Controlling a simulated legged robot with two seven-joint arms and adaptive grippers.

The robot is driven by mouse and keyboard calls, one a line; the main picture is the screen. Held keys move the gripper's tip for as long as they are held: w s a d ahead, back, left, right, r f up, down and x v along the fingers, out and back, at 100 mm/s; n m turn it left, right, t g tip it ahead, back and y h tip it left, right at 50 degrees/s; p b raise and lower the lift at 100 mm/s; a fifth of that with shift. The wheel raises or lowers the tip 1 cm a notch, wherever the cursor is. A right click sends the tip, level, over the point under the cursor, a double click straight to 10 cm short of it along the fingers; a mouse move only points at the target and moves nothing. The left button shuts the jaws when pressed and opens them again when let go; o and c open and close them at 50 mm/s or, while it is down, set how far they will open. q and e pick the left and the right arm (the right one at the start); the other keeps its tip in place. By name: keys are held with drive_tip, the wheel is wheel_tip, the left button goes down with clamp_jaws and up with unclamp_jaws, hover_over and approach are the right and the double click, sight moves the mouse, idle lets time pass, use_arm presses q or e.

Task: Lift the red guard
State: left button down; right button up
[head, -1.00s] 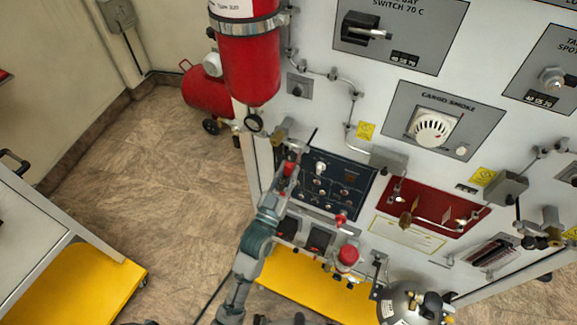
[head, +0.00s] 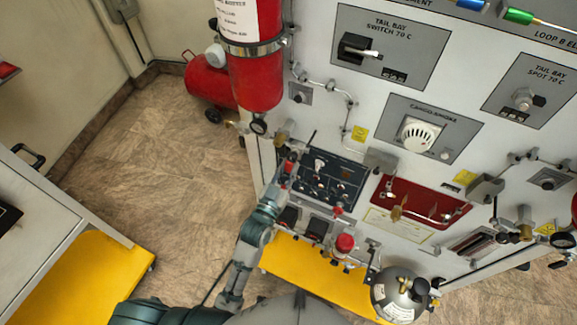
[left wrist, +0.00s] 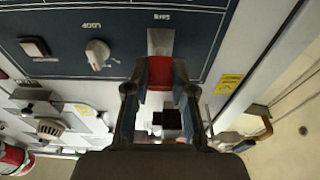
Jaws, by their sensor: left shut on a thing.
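The red guard (left wrist: 160,72) is on the dark switch panel, below a grey plate in the left wrist view. My left gripper (left wrist: 160,100) is shut on it, with one finger on each side. In the head view my left arm reaches up to the left end of the dark panel (head: 335,183), where the left gripper (head: 287,165) is at a small red spot. The gripper covers much of the guard there, so its tilt is hard to tell. My right gripper is not in view.
A white rotary knob (left wrist: 97,54) sits beside the guard on the panel. A red extinguisher (head: 258,80) hangs above. A red-capped part (head: 344,243) and a grey sphere (head: 399,292) are lower right. Open floor (head: 160,170) lies to the left.

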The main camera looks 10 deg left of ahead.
use_arm(q)
drive_tip(key=shift+r, duration=0.35)
drive_tip(key=c, duration=1)
unclamp_jaws()
drive_tip(key=shift+w+f, duration=0.1)
drive_tip(key=shift+f, duration=0.1)
drive_tip(key=v, duration=1.2)
drive_tip(key=shift+d+f, duration=0.1)
